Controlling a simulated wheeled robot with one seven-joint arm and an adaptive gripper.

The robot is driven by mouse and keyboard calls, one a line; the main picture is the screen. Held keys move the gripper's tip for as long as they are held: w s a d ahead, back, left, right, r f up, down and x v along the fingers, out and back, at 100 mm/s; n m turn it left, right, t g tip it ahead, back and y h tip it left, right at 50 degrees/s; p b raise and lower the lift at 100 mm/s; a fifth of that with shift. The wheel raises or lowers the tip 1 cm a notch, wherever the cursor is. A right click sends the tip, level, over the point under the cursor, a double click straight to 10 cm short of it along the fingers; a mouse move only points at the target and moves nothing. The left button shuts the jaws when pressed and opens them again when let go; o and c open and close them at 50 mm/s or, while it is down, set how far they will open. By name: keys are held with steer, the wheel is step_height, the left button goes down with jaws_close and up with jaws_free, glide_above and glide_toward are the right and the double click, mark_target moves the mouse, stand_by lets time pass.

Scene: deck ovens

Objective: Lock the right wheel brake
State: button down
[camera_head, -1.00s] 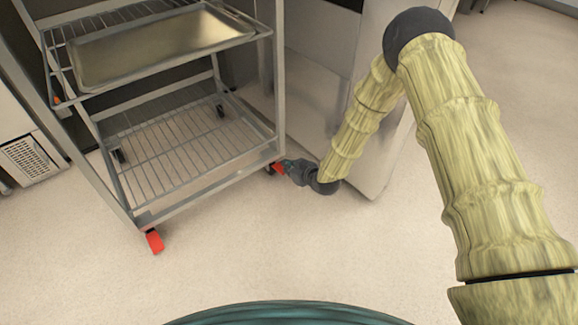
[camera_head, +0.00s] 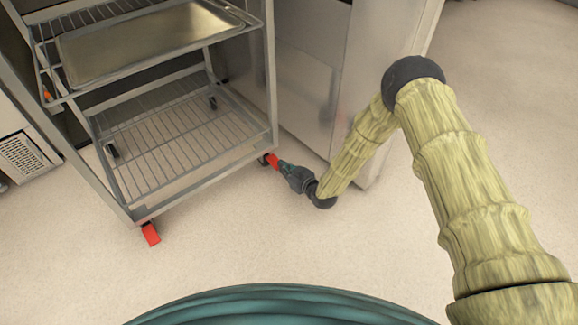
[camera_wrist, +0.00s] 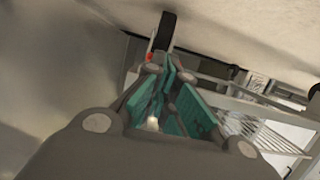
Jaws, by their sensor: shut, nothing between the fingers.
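The right wheel brake is a red pedal (camera_head: 272,160) on the caster at the rack's front right corner. My gripper (camera_head: 281,166) is shut and empty, its fingertips at the pedal's lower right end; whether they touch it I cannot tell. In the wrist view my teal fingers (camera_wrist: 168,98) point toward a black caster wheel (camera_wrist: 165,31). A small red bit of the pedal (camera_wrist: 149,57) shows beside the wheel; the rest is hidden behind the fingers.
The metal rack (camera_head: 190,180) holds a tray (camera_head: 150,42) on an upper shelf. A second red pedal (camera_head: 150,233) is at its front left corner. A steel cabinet (camera_head: 310,85) stands close on the right. The floor in front (camera_head: 225,255) is clear.

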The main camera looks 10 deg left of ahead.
steer(key=shift+f, duration=0.1)
stand_by(0.4)
steer(key=r+p+v, duration=0.1)
steer(key=p+v, duration=0.6)
steer(key=v, duration=0.4)
steer(key=shift+r+p, duration=0.35)
